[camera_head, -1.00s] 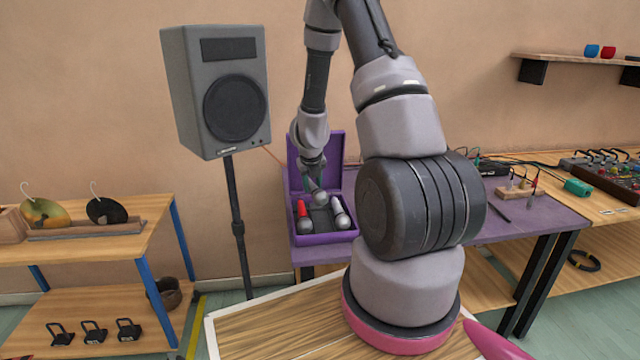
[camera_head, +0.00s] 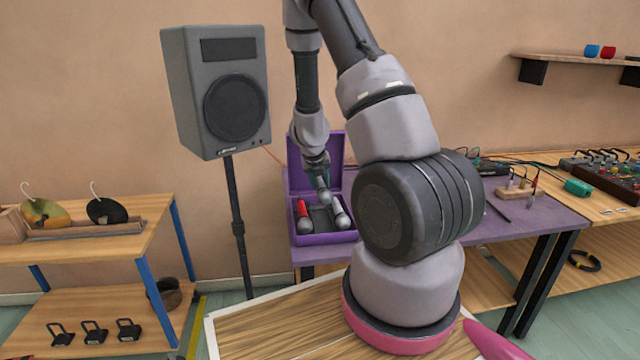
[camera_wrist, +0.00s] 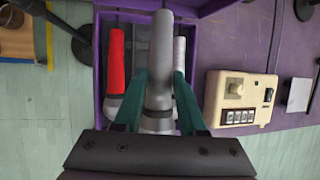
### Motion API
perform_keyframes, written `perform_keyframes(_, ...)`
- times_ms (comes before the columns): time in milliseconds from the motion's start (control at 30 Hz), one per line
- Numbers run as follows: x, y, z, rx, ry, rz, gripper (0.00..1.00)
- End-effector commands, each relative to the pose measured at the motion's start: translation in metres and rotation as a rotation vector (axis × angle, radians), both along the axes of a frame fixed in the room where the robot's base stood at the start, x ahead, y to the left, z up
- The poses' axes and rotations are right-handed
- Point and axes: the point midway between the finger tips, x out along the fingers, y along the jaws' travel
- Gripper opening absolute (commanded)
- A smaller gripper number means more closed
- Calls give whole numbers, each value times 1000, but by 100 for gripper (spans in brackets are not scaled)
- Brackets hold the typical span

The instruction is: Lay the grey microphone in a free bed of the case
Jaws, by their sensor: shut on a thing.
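My gripper (camera_wrist: 160,84) is shut on the grey microphone (camera_wrist: 161,50), which lies lengthwise between the green fingers. In the head view the grey microphone (camera_head: 324,192) hangs tilted over the open purple case (camera_head: 325,239), head end toward the front. The case also shows in the wrist view (camera_wrist: 97,70). A red microphone (camera_wrist: 116,62) lies in the left bed, and a silver microphone (camera_wrist: 180,55) lies in the right one. The dark middle of the case (camera_head: 321,218) shows between them in the head view. The held microphone hides much of it in the wrist view.
The raised case lid (camera_head: 335,150) stands behind. A beige box with buttons (camera_wrist: 238,100) sits close right of the case on the purple table (camera_head: 545,215). A speaker (camera_head: 218,90) on a stand is to the left.

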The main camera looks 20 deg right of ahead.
Motion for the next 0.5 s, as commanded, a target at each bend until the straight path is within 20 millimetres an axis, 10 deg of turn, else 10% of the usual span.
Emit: perform_keyframes(500, 0, 0, -53, 0, 3, -1, 0)
